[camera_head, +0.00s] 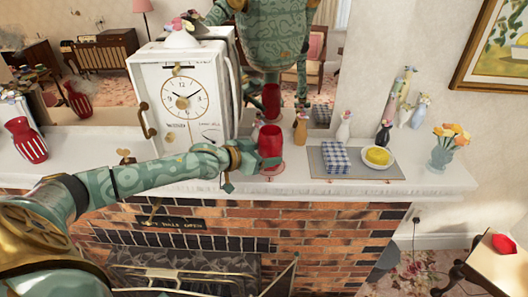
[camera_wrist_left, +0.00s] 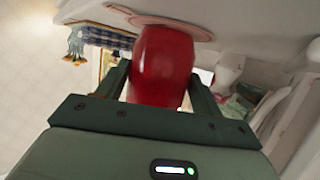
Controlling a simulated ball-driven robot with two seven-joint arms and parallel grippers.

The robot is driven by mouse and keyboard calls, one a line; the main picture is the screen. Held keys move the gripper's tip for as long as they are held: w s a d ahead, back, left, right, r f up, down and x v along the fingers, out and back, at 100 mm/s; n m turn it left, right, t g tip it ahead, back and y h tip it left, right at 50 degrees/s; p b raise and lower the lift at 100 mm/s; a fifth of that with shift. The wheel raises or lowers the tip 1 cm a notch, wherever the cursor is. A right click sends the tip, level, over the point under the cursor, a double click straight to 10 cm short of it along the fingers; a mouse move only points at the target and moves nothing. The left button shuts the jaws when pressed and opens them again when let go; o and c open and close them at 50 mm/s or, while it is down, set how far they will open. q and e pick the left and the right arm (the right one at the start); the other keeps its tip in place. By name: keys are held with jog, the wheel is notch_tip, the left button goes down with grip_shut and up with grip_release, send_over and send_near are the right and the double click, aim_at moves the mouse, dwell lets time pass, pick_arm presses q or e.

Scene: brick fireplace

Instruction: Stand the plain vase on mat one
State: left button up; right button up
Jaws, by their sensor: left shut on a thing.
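The plain red vase (camera_head: 270,146) is upright at the front of the white mantel, right of the clock. My left gripper (camera_head: 243,157) is shut on it from the left. In the left wrist view the vase (camera_wrist_left: 163,68) sits between the two fingers of the gripper (camera_wrist_left: 160,92). I cannot tell whether the base touches the mat. My right gripper is not directly in view.
A white clock (camera_head: 182,92) stands left of the vase. A striped red vase (camera_head: 25,142) is at far left. Small figurines stand behind (camera_head: 344,128), (camera_head: 301,129). A mirror backs the mantel.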

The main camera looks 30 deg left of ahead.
aim_at(260, 152)
jog(key=shift+d, duration=0.2)
pick_arm(q)
jog(key=o, duration=1.2)
jog(key=shift+f, duration=0.1)
pick_arm(e)
jog(key=shift+d, duration=0.15)
pick_arm(q)
jog(key=shift+o, duration=0.2)
jog(key=shift+s+r, duration=0.2)
jog(key=shift+r, duration=0.1)
jog(key=p+v, duration=0.6)
jog(key=shift+s+r, duration=0.15)
jog(key=shift+r, duration=0.15)
jog(key=shift+f+v, duration=0.15)
jog(key=shift+v, duration=1.15)
jog(key=shift+f+v, duration=0.15)
jog(key=shift+v, duration=1.15)
pick_arm(e)
jog(key=shift+r, duration=2.85)
pick_arm(q)
jog(key=shift+s, duration=0.1)
